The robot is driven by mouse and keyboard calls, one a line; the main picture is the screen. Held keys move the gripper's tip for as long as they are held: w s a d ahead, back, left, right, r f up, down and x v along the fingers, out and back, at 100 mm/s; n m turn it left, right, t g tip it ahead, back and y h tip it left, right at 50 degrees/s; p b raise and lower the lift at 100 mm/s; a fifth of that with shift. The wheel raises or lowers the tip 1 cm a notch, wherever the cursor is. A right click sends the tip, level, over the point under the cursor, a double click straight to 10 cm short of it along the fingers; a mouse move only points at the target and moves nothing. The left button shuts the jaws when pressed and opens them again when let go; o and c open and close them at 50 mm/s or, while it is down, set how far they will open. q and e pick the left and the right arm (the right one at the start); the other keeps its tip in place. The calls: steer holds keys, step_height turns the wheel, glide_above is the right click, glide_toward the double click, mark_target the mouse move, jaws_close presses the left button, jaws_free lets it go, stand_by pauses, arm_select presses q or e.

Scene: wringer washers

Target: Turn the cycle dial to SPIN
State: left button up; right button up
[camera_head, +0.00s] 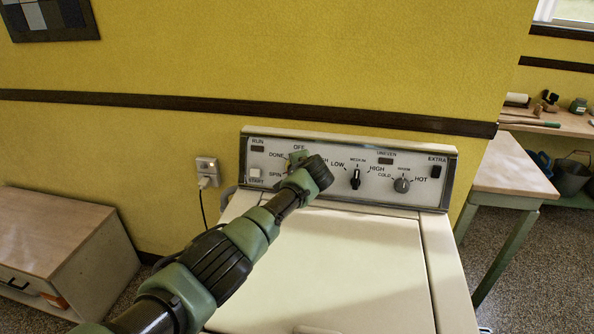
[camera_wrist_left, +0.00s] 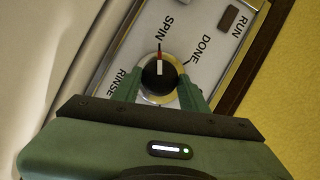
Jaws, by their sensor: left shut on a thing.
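The cycle dial (camera_wrist_left: 159,74) is a round black knob with a white pointer line, on the washer's control panel (camera_head: 350,197). In the left wrist view its pointer is turned up the picture, toward the SPIN label (camera_wrist_left: 167,30), with a red mark just beyond the line. DONE (camera_wrist_left: 204,50) is to the right and RINSE (camera_wrist_left: 122,85) to the left. My left gripper (camera_wrist_left: 160,88) has its green fingers on either side of the dial, shut on it. In the head view the left gripper (camera_head: 299,160) hides most of the dial. My right gripper is not in view.
A white START button (camera_head: 254,173) is at the panel's left. The washer lid (camera_head: 345,260) is clear apart from my arm crossing over it. A wall outlet (camera_head: 207,166) is left.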

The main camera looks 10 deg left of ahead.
arm_select(q)
steer(key=shift+s+f, duration=0.1)
steer(key=shift+f, duration=0.15)
steer(key=o, duration=1.4)
steer(key=shift+a, duration=0.1)
steer(key=shift+r, duration=0.1)
steer(key=shift+r, duration=0.1)
steer(key=shift+v, duration=3.8)
